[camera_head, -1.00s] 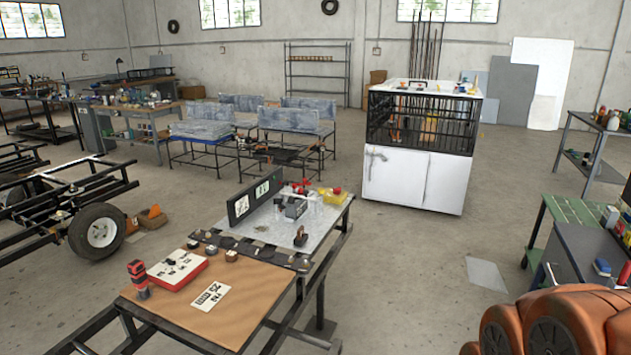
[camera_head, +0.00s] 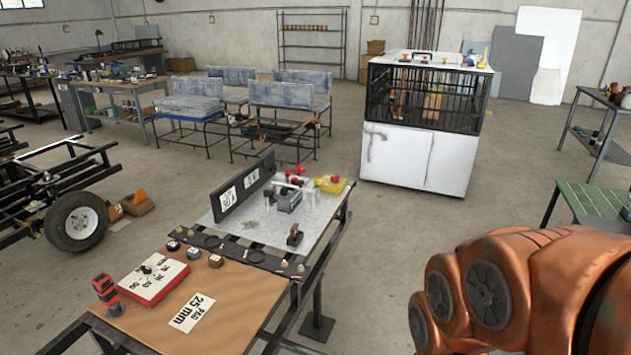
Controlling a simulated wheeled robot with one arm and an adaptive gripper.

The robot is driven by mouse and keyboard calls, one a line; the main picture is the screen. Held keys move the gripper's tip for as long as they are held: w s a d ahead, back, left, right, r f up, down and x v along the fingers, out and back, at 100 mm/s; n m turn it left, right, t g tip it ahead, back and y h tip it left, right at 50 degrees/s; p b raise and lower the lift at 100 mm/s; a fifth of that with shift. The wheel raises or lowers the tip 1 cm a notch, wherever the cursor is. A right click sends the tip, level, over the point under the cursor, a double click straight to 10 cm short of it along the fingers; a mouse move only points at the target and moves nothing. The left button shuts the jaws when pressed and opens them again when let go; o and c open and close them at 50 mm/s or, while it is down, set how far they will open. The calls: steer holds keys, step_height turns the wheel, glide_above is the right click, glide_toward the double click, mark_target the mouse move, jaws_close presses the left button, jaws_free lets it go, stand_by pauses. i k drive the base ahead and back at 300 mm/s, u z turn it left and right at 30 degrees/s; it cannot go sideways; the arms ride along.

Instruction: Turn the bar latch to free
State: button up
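A white cabinet (camera_head: 410,160) with a dark barred upper cage stands right of centre, behind the nearer workbench. A small pale bar-shaped fitting (camera_head: 376,136) sits at the upper left of its white front. It may be the bar latch, but it is too small to tell, and its exact angle is unclear. The cabinet's two white front panels look shut. My orange arm links fill the lower right corner. My gripper is outside the picture, so its distance from the fitting does not show.
A workbench (camera_head: 240,290) in front holds a red-and-white box (camera_head: 152,278), a red-and-black tool (camera_head: 107,294) and a 25 mm card (camera_head: 192,312). A green-topped table (camera_head: 590,202) stands at right. Open floor lies between the workbench, cabinet and green table.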

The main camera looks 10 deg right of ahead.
mark_target(317, 180)
steer(key=u, duration=0.4)
steer(key=k, duration=0.5)
steer(key=z, duration=0.5)
steer(key=i, duration=1)
steer(key=z, duration=0.6)
steer(key=i, duration=1.2)
steer(key=u, duration=1.2)
steer(key=i, duration=0.8)
steer(key=u, duration=0.85)
